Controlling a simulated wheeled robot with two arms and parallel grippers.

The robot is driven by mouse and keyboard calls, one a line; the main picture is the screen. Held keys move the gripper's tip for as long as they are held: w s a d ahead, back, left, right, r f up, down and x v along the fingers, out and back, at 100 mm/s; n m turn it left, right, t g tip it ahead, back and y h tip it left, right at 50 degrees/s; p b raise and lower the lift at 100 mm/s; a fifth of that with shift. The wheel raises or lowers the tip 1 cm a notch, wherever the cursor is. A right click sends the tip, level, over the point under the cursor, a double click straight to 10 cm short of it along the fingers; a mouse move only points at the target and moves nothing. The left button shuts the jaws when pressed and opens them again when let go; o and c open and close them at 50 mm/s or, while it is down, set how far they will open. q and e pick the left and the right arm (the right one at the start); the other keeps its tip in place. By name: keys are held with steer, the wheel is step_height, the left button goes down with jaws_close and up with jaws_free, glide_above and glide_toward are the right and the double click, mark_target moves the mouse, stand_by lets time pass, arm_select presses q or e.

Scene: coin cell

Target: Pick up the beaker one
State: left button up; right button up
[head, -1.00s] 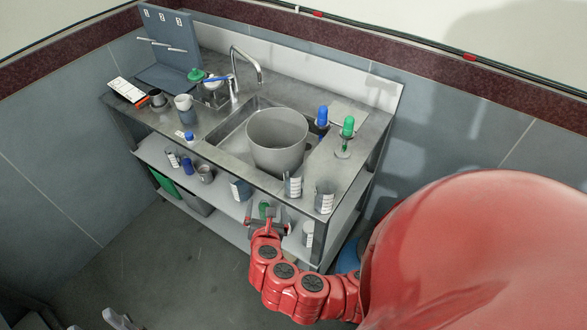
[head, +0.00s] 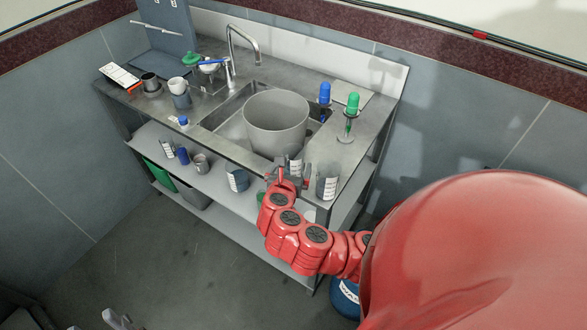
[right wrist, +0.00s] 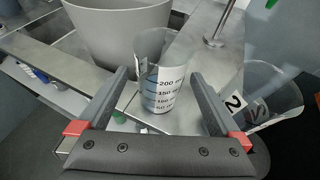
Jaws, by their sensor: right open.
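A clear beaker (head: 296,166) with a printed volume scale stands upright near the front edge of the counter. It also shows in the right wrist view (right wrist: 163,88), between the two fingers. I see no number on its visible side. My right gripper (right wrist: 160,84) is open around the near side of this beaker, and I cannot tell whether either finger touches it. In the head view the right gripper (head: 289,173) partly hides the beaker. A second clear beaker (head: 327,185) stands to its right; its label shows a 2 in the right wrist view (right wrist: 270,95). Grey tips, perhaps my left gripper (head: 115,319), show at the bottom left.
A large grey bucket (head: 276,122) stands in the sink just behind the first beaker. Blue-topped (head: 324,95) and green-topped (head: 352,104) items stand to the right. The lower shelf (head: 215,178) holds more cups and beakers. The faucet (head: 243,50) is behind the sink.

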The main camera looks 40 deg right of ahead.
mark_target(295, 157)
steer(key=shift+p+x, duration=0.65)
steer(key=shift+x, duration=2.4)
steer(key=shift+r, duration=0.15)
steer(key=c, duration=1.4)
steer(key=shift+r, duration=0.1)
